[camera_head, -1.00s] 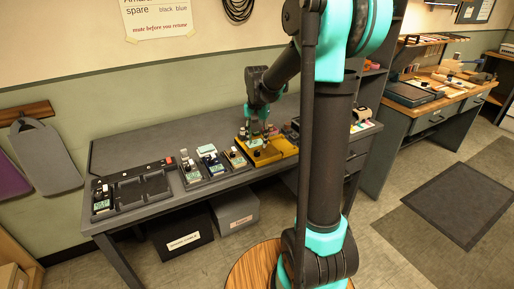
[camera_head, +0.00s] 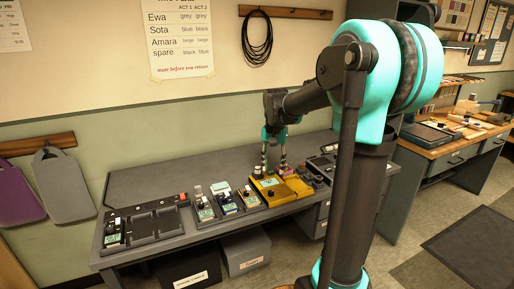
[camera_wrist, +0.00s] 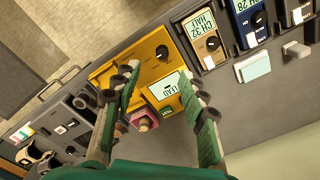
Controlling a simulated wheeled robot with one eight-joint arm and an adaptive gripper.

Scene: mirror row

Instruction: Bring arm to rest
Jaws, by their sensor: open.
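My gripper (camera_head: 274,170) is open above the workbench (camera_head: 150,185), over the yellow unit (camera_head: 268,196). In the wrist view, my gripper (camera_wrist: 157,75) has its two fingers spread apart, with the yellow unit (camera_wrist: 155,50) beyond and between them. That unit has a black knob and a label reading "LEAD". A small pink block (camera_wrist: 140,117) with a tan top also shows between the fingers. Nothing appears held. Whether the fingertips touch the unit cannot be told. My arm reaches from the right of the head view across to the bench.
Several small boxes with displays stand left of the yellow unit, including a tan one (camera_wrist: 203,40) and a blue one (camera_wrist: 250,22). A black tray (camera_head: 146,238) lies at the bench's left. Dark gear (camera_wrist: 70,120) sits on the unit's other side.

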